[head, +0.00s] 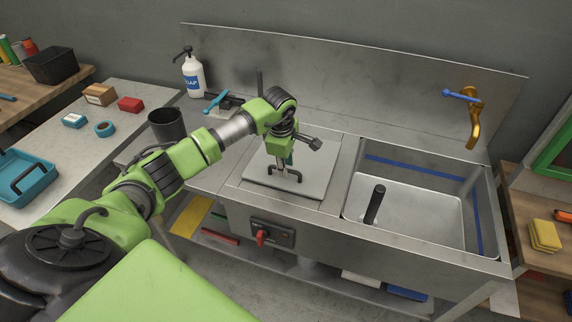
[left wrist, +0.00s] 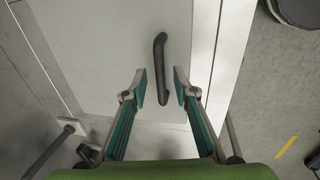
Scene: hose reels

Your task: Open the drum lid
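The drum lid (head: 316,172) is a flat, square metal plate set in the steel counter, left of the sink, and it lies closed. A black bar handle (head: 272,171) stands on it. My left gripper (head: 287,168) points down just over the handle. In the left wrist view the gripper (left wrist: 161,82) is open, with the handle (left wrist: 160,55) between its two fingertips in the picture and a gap on each side. I cannot tell how far the fingertips are above the lid (left wrist: 115,45). My right gripper is in neither view.
The sink basin (head: 408,205) with an upright black handle (head: 375,204) is to the right. A brass tap (head: 474,118) hangs on the backsplash. A soap bottle (head: 192,75) stands behind, and a dark cup (head: 168,125) to the left. A red knob (head: 262,237) is on the front panel.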

